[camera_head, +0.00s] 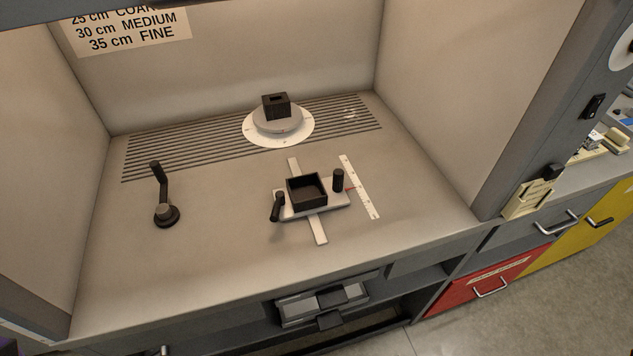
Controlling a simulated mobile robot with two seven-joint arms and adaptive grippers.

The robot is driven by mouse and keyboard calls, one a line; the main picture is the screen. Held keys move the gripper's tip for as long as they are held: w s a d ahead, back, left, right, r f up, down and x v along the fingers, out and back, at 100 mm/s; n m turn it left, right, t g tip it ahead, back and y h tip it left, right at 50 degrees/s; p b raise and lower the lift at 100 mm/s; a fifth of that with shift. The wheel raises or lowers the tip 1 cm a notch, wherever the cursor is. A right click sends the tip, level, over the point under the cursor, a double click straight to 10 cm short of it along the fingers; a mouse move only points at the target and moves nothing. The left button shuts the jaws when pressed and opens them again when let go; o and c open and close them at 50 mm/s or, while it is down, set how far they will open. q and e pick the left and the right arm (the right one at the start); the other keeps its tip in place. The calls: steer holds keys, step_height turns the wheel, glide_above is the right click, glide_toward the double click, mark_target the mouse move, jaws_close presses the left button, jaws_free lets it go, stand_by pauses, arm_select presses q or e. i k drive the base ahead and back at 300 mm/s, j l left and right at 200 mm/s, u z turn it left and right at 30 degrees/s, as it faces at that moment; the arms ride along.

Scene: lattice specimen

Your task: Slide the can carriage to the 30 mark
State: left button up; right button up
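The can carriage (333,200) is a pale plate carrying an open black square box (307,190), which looks empty. It sits across a light rail (318,230) on the bench. A black post (338,180) stands at its right end and a black handle (277,207) is at its left front. A white scale strip (362,190) lies to its right. A small red pointer (350,188) reaches the strip near its middle; the numbers are too small to read. Neither of my grippers is in view.
A round pale turntable (278,122) with a black block on top stands behind the carriage, over a slotted grille (180,152). A black crank (163,196) stands at left. Side walls (440,100) enclose the bench. The bench front is clear.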

mark_target(306, 195)
steer(key=k+l+z, duration=0.2)
steer(key=k+l, duration=0.15)
steer(key=l, duration=0.25)
steer(key=k+l+z, duration=0.15)
steer(key=l, duration=0.2)
steer(key=k+l+z, duration=0.1)
steer(key=l, duration=0.25)
steer(key=k, duration=0.1)
